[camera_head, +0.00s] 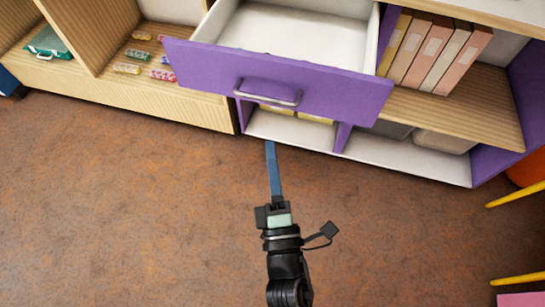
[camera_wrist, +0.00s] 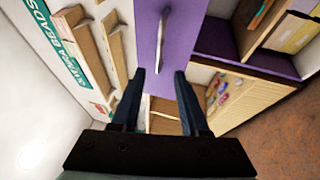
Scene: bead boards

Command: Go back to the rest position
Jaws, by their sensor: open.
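My gripper (camera_head: 271,150) is in front of and below an open purple drawer (camera_head: 340,97), seen edge-on over the brown floor. In the wrist view its two dark blue fingers (camera_wrist: 159,75) stand apart with nothing between them, so it is open and empty. The drawer front (camera_wrist: 148,50) and its metal handle (camera_wrist: 164,38) lie beyond the fingertips in that view. In the head view the handle (camera_head: 268,97) sits above the fingertips and apart from them. The drawer is pulled out, and its visible white inside looks empty.
Shelves with colourful small items (camera_head: 127,69) and a teal case (camera_head: 48,44) stand at the left. Binders (camera_head: 440,55) and grey bins stand at the right. Yellow legs (camera_head: 518,279) reach in at the right edge. The brown floor (camera_head: 120,200) is clear at the left.

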